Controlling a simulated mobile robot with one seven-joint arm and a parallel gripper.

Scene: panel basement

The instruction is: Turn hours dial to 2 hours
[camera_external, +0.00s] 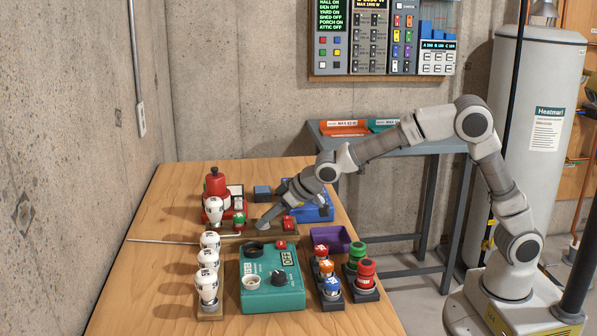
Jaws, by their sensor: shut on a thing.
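In front stands a teal box (259,298) with a black knob (279,277), a white socket (253,282) and a panel reading OFF (287,258).
White bulbs (208,284) stand in a row at left. A red device (216,186) is behind them. A thin rod (160,240) lies to the left. Colored knobbed pieces (366,272) and a purple tray (331,238) are at right. Bare table (160,290) is at far left.

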